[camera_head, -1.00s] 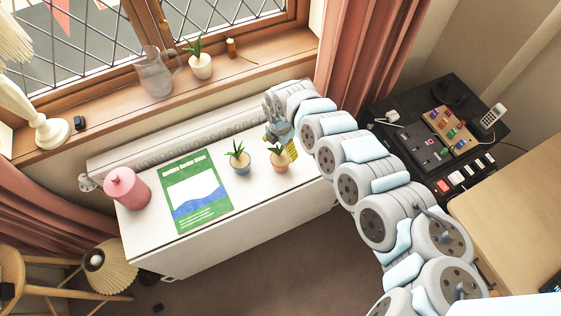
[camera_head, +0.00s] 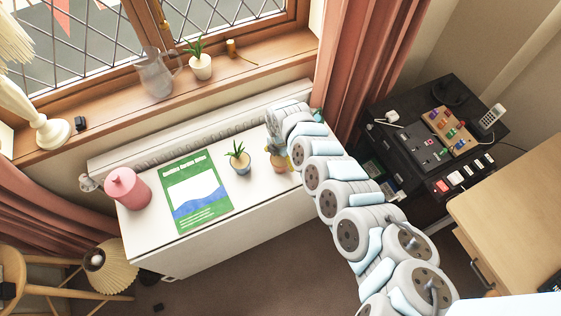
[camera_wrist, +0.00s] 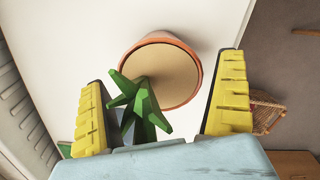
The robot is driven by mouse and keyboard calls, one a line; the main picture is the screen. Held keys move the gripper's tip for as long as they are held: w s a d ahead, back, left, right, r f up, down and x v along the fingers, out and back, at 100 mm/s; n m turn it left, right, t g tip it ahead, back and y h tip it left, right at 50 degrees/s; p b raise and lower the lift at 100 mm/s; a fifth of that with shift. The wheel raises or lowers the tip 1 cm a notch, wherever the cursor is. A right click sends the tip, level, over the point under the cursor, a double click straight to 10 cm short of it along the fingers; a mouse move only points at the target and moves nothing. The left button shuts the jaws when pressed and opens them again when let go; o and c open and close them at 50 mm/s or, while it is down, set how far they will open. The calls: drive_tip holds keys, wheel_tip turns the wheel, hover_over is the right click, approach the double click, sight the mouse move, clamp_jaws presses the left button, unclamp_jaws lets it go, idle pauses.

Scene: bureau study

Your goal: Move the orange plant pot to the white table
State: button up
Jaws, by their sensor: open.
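The orange plant pot (camera_head: 280,164) stands upright on a white surface (camera_head: 150,232) below the window, with its green plant partly hidden by my gripper (camera_head: 280,146). In the wrist view the orange pot (camera_wrist: 190,90) shows its rim and brown soil. The plant's leaves (camera_wrist: 145,108) rise between the two yellow-padded fingers of my gripper (camera_wrist: 162,75). The gripper is open, with a gap beside the pot on each side. I cannot tell from these frames whether the white surface is the white table; no other one shows.
A green booklet (camera_head: 197,190) and a pink canister (camera_head: 127,188) lie farther left. A glass jug (camera_head: 155,75) and a white pot (camera_head: 201,67) stand on the sill. A dark cabinet with devices (camera_head: 415,140) is on the right.

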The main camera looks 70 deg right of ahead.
drive_tip(key=shift+f, duration=1.15)
drive_tip(key=shift+c, duration=0.3)
drive_tip(key=c, duration=1.1)
